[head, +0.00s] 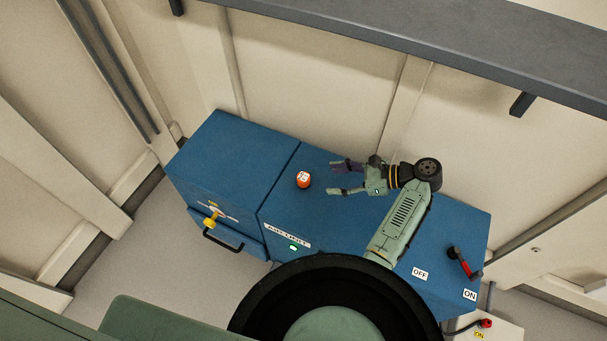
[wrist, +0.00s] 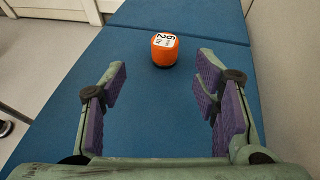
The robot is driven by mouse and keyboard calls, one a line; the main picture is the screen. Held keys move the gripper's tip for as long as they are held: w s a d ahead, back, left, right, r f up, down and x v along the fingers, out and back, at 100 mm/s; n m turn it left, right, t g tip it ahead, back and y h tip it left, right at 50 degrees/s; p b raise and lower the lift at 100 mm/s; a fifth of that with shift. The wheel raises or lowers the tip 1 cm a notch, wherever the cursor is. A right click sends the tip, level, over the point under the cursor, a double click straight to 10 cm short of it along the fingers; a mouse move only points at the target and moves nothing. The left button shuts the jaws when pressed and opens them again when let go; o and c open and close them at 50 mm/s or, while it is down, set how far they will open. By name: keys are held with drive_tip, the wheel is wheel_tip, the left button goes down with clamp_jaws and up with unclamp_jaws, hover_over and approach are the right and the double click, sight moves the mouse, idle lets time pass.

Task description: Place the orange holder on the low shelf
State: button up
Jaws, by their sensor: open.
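The orange holder (head: 303,180) is a small round piece with a white numbered label on top. It stands upright on the blue cabinet top (head: 280,210), near the seam between the cabinet's two sections. My gripper (head: 335,178) is open and empty over the cabinet, just right of the holder, with its fingers pointing towards it. In the wrist view the holder (wrist: 165,49) stands beyond the spread purple-padded fingers (wrist: 165,95), roughly midway between them and apart from both. Which surface is the low shelf I cannot tell for sure.
A dark grey shelf (head: 420,38) runs along the wall above the cabinet. The cabinet front has a yellow handle (head: 212,217) and a green-lit switch (head: 293,248). A red-handled lever (head: 463,263) stands at the right end, by OFF and ON labels. The cabinet's left section is clear.

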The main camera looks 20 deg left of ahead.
sight(304, 177)
drive_tip(key=b+x, duration=0.1)
drive_tip(key=x, duration=0.1)
drive_tip(key=shift+a+f+b, duration=0.3)
drive_tip(key=shift+f+b, duration=0.05)
drive_tip(key=x, duration=0.4)
drive_tip(key=r+p+x, duration=0.1)
drive_tip(key=x, duration=0.1)
drive_tip(key=shift+w+a+f, duration=0.15)
drive_tip(key=shift+w+a, duration=0.15)
drive_tip(key=shift+a, duration=0.15)
drive_tip(key=shift+a+f, duration=0.3)
drive_tip(key=shift+a, duration=0.25)
drive_tip(key=shift+c, duration=0.5)
drive_tip(key=c, duration=1.2)
clamp_jaws()
drive_tip(key=shift+r, duration=0.15)
